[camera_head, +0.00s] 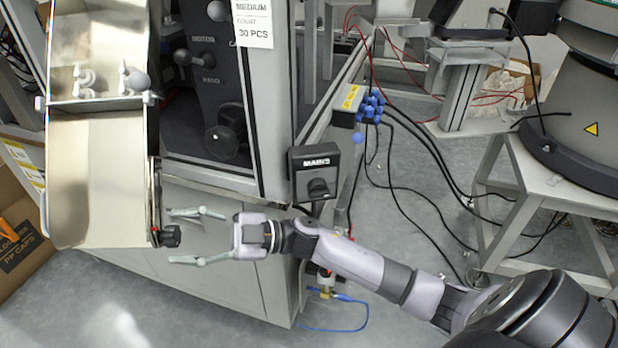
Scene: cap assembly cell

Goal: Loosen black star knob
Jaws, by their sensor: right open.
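A small black star knob (168,236) sits on the right side of the metal chute (97,190), near its lower end, beside a small red part. My right gripper (178,237) is open, its two fingers pointing left toward the chute. In the picture the knob lies between the two fingertips, at their far end. The fingers look apart from it, and I cannot tell the depth between them. My left gripper is not in view.
The MAINS switch box (315,172) hangs close above my right forearm. A larger black knob (222,142) is on the dark machine panel. Cables lie on the floor at right. A cardboard box (22,240) stands at the left edge.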

